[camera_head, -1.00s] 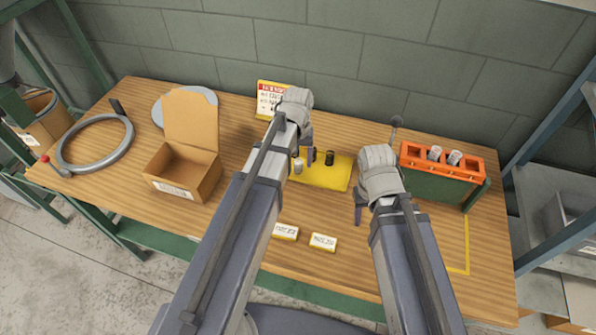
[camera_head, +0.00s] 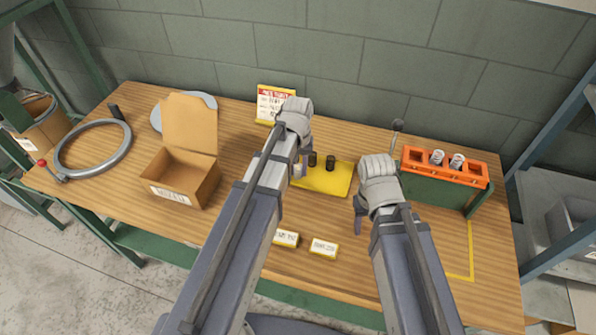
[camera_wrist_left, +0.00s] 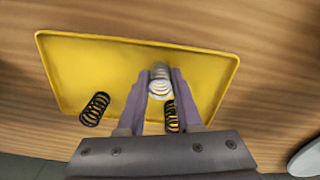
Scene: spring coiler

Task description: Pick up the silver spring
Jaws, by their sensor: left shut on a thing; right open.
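The silver spring (camera_wrist_left: 160,81) stands between the two fingers of my left gripper (camera_wrist_left: 155,92) in the left wrist view. The fingers are shut on it from both sides. I cannot tell whether it is off the yellow tray (camera_head: 322,182); the tray also shows in the left wrist view (camera_wrist_left: 215,66). In the head view my left gripper (camera_head: 303,168) is over the tray's left part and hides the silver spring. My right gripper (camera_head: 358,204) is open and empty, just right of the tray.
Two black springs, one (camera_head: 312,159) close beside my left fingers and another (camera_head: 330,162), stand on the tray. An orange rack (camera_head: 445,166) is at right, an open cardboard box (camera_head: 182,178) at left. A sign (camera_head: 272,103) stands behind.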

